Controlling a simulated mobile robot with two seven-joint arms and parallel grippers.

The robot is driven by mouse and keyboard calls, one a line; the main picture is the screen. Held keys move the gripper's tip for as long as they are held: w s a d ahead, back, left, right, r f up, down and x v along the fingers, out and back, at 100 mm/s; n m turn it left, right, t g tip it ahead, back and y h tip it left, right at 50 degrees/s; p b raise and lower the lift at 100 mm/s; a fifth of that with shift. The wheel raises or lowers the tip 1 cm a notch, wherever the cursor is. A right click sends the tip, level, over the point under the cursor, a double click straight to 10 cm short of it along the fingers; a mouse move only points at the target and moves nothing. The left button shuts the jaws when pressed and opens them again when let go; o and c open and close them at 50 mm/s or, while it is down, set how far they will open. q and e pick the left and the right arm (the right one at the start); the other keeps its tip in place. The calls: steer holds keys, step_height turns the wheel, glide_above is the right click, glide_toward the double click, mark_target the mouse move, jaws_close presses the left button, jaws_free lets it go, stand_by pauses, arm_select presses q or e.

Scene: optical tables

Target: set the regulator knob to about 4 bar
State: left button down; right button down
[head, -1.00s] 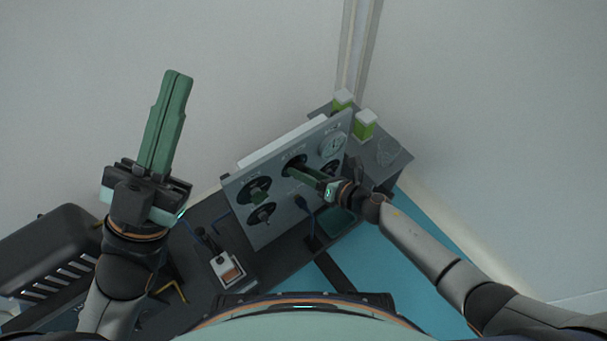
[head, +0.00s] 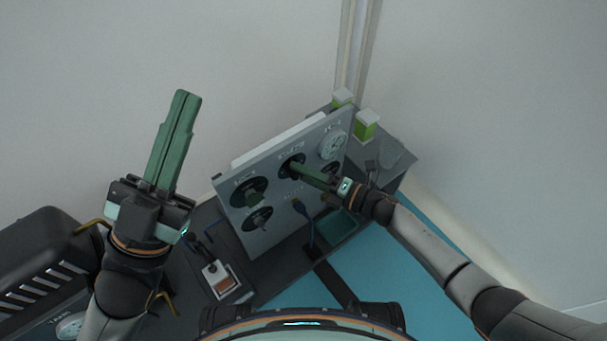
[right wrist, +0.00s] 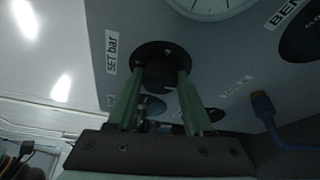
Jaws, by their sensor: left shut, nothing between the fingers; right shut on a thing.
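The regulator knob (right wrist: 160,75) is a dark round knob on a black dial of the grey panel, beside a label reading "SET bar" in the right wrist view. In the head view its black dial (head: 291,160) sits at the panel's upper middle. My right gripper (head: 297,168) is shut on the knob, with one green finger on each side of it in the right wrist view (right wrist: 158,85). The knob's pointer and scale reading cannot be made out. A round white gauge (head: 332,145) is right of the dial. My left gripper (head: 184,95) is shut and empty, raised left of the panel.
The grey panel (head: 270,225) carries other black dials, one at upper left (head: 249,192) and one at lower left (head: 257,220). A blue cable (head: 301,208) plugs into its front. A small white-and-brown box (head: 219,277) lies on the dark bench. Two green-and-white blocks (head: 366,126) stand behind.

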stand_by(0.6)
steer(key=shift+c, duration=1.5)
jaws_free()
steer(key=f+p+v, duration=0.1)
steer(key=p+v, duration=0.2)
steer(key=v, duration=0.9)
steer(key=shift+s+d+r, duration=0.2)
steer(key=shift+d+r, duration=0.05)
steer(key=shift+r, duration=0.15)
